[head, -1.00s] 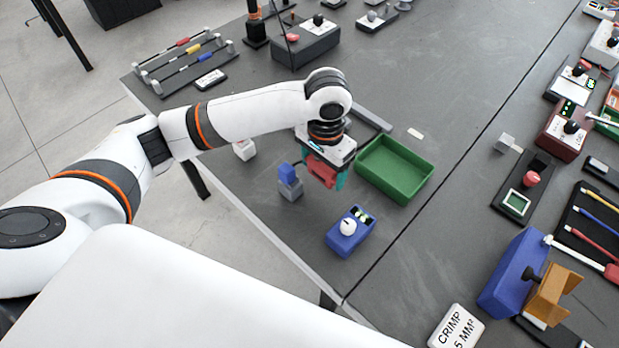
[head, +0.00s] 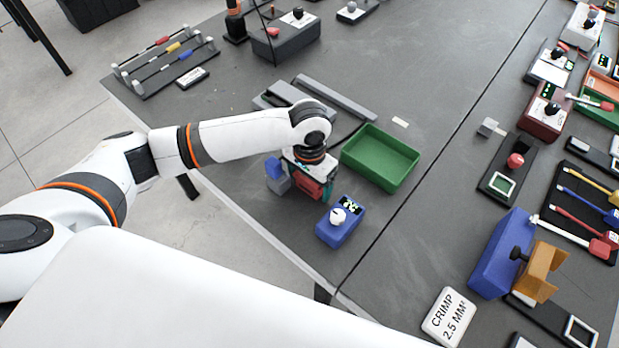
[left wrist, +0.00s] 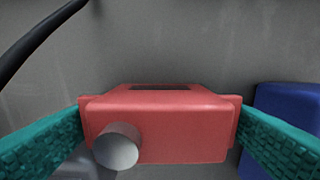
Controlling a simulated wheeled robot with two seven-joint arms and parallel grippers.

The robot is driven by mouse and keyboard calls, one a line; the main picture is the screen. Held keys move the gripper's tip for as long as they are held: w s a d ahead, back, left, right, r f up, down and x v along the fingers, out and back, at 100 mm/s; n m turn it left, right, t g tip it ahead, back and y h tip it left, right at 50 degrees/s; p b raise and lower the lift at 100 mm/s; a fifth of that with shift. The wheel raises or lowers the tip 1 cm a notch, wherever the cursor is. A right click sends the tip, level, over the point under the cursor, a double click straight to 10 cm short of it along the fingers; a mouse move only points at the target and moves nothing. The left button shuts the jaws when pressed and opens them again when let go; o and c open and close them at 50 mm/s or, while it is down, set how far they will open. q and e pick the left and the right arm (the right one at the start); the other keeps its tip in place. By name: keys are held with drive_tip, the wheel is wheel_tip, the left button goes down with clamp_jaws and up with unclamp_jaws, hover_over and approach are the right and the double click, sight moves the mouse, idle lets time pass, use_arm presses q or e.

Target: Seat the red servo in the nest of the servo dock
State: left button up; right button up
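The red servo (head: 312,188) is in my left gripper (head: 311,189), low over the near-left part of the table. In the left wrist view the red servo (left wrist: 158,125) sits between the two teal fingers, which touch its sides; a grey round knob shows at its lower left. A grey block (head: 279,184) with a blue block (head: 273,168) on top stands just left of the gripper. This may be part of the servo dock; the nest itself is hidden, and I cannot tell whether the servo touches it. My right gripper is not in view.
A blue box with a white knob (head: 340,222) stands close in front of the gripper. A green tray (head: 379,162) lies to its right. A long grey bar (head: 337,98) lies behind. The table between the tray and the seam is clear. Several devices line the right side.

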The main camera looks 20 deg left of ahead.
use_arm(q)
drive_tip(key=shift+o, duration=1.3)
drive_tip(key=shift+r, duration=0.15)
